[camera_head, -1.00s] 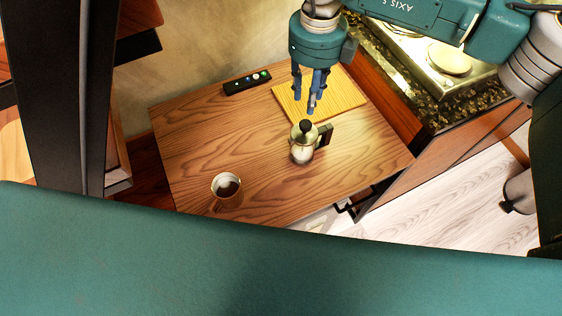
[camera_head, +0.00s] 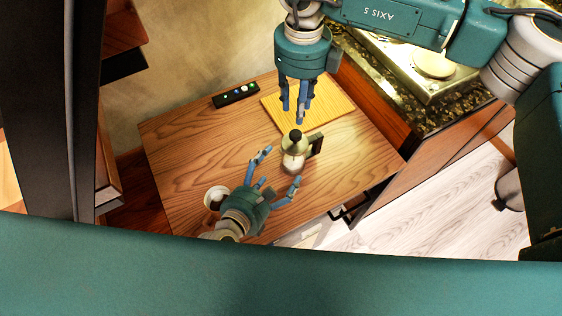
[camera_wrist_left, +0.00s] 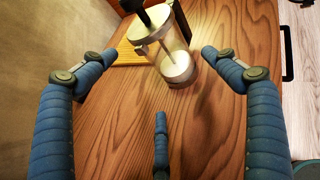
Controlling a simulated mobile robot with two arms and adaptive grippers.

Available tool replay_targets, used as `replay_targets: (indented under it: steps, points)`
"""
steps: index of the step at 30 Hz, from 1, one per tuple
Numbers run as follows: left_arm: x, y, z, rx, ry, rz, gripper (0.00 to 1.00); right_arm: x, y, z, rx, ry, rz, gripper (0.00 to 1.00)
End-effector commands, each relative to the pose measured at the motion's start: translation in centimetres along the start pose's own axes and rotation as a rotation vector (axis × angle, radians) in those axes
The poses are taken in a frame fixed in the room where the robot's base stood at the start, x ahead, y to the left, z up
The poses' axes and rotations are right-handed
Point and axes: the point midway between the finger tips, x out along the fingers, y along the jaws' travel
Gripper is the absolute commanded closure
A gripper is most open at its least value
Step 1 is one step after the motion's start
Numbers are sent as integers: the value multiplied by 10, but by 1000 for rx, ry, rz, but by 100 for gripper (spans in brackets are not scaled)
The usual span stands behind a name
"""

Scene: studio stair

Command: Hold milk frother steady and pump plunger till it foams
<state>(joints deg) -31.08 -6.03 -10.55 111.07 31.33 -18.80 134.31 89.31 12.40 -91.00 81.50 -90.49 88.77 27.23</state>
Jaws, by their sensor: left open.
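The milk frother (camera_head: 294,160) stands upright on the wooden table, with a dark plunger knob on top and a dark handle at its right. In the left wrist view the clear frother (camera_wrist_left: 178,66) shows white milk at its bottom. My left gripper (camera_head: 281,167) is open and low over the table. Its fingers are spread toward the frother, and no grip on it shows. My right gripper (camera_head: 297,110) points down above and behind the frother, apart from the knob. Its fingers hang close together, and how far they are open is unclear.
A white cup (camera_head: 214,196) stands at the front left, partly hidden behind my left gripper. A stove (camera_head: 432,66) is at the right. The table's left part is clear.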

Motion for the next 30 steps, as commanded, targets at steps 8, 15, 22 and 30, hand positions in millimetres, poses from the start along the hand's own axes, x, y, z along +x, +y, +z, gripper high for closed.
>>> replay_targets:
  steps: [8,15,22,30]
  points:
    - [50,-1,1,2,0,-3,13,0,0,0,0,0,0,69]
    - [85,-1,0,2,2,-4,13,0,0,0,0,0,0,69]
    - [97,-1,-1,1,2,-3,13,0,0,0,0,0,0,69]
    - [97,-1,-1,1,3,-3,19,0,0,0,0,0,0,69]
